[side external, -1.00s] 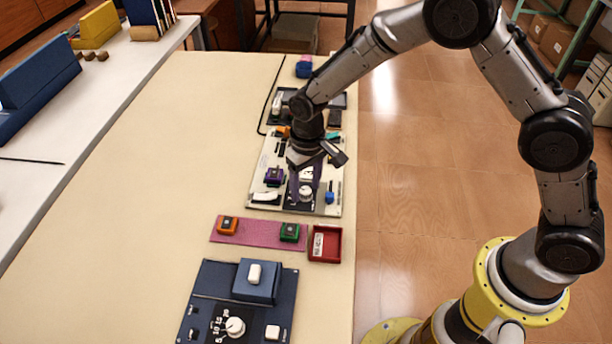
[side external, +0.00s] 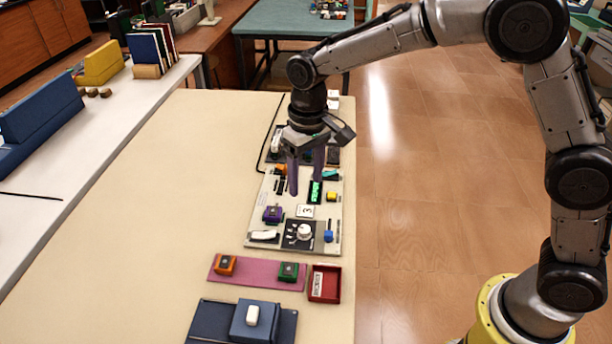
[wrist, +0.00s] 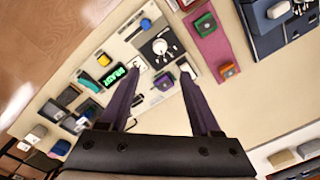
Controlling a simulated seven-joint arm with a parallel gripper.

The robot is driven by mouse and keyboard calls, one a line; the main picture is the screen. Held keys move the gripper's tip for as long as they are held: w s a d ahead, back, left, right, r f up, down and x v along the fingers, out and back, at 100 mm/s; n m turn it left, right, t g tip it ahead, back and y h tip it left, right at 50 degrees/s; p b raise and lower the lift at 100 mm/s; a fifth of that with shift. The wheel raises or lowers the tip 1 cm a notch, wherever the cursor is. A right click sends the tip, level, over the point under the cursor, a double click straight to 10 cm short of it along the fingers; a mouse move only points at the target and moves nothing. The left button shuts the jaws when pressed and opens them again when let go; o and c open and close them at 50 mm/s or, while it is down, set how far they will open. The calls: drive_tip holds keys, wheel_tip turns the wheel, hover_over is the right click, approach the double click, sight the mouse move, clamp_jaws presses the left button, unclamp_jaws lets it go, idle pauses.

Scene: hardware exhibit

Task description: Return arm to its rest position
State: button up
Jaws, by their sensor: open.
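My gripper (side external: 305,190) hangs above the cream control panel (side external: 270,242), fingers pointing down, apart, with nothing between them. In the wrist view the two purple-grey fingers (wrist: 160,74) are spread over the same panel (wrist: 122,30). The panel carries a lit green display (side external: 315,192), a white dial (side external: 304,232), a purple block (side external: 272,214) and a blue button (side external: 328,236). The fingertips appear clear of the panel, though their exact height is hard to tell. No rest position is marked in view.
A pink strip (side external: 256,274) holds an orange block (side external: 225,265) and a green block (side external: 288,272). A red tray (side external: 324,285) stands beside it. A dark blue panel (side external: 212,322) lies in front. The beige table's left part (side external: 160,200) is clear.

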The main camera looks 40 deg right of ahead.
drive_tip(key=shift+d, duration=0.1)
drive_tip(key=s+d+r+m+t, duration=0.1)
drive_tip(key=s+d+r+t, duration=0.1)
drive_tip(key=s+d+r, duration=0.45)
drive_tip(key=s+d+r+m+t, duration=0.1)
drive_tip(key=s+d+r+t, duration=0.2)
drive_tip(key=r, duration=0.6)
drive_tip(key=s+d+f, duration=0.2)
drive_tip(key=s, duration=0.6)
drive_tip(key=s+d+f+n, duration=0.1)
drive_tip(key=s+d+f, duration=0.2)
drive_tip(key=s, duration=0.6)
drive_tip(key=shift+s+d+t, duration=0.3)
drive_tip(key=shift+d, duration=0.05)
